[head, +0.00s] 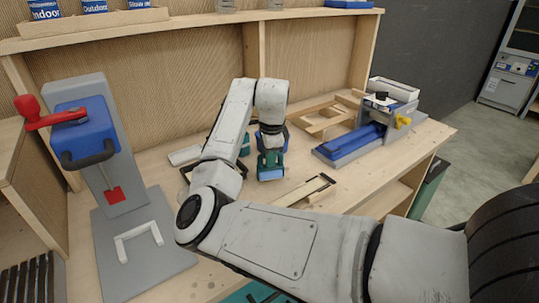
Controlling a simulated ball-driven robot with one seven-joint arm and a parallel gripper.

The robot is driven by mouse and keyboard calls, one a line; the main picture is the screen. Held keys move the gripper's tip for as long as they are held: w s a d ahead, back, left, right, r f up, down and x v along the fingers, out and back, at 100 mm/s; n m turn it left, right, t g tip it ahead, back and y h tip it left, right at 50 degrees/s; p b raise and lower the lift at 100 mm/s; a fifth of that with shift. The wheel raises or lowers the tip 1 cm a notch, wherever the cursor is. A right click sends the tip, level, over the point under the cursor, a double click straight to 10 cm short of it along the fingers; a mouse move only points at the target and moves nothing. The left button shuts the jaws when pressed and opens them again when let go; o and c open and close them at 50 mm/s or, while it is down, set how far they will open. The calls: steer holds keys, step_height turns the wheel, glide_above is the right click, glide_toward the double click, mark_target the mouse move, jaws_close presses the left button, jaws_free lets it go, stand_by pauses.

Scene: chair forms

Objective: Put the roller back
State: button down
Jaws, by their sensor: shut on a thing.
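My gripper (270,140) is at the end of my arm, over the middle of the workbench and pointing down. It is shut on a teal thing with a light-blue lower end, which I take to be the roller (271,168). The roller hangs upright at or just above the bench top; I cannot tell whether it touches. The wrist hides its upper part, and the fingertips are hard to make out at this size.
A blue-and-grey press with a red lever (85,130) stands left. A blue-and-grey vise-like device (365,135) stands right. Wooden frame pieces (325,115) lie behind; a flat wooden strip (310,190) lies in front. Another teal thing (245,146) is partly hidden by my arm.

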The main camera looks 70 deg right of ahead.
steer(key=shift+f, duration=0.15)
steer(key=c, duration=1)
jaws_free()
steer(key=shift+o, duration=0.2)
step_height(320, 180, up, 12)
steer(key=s+a, duration=0.1)
steer(key=a, duration=0.1)
steer(key=shift+s+b, duration=0.2)
steer(key=shift+b, duration=0.1)
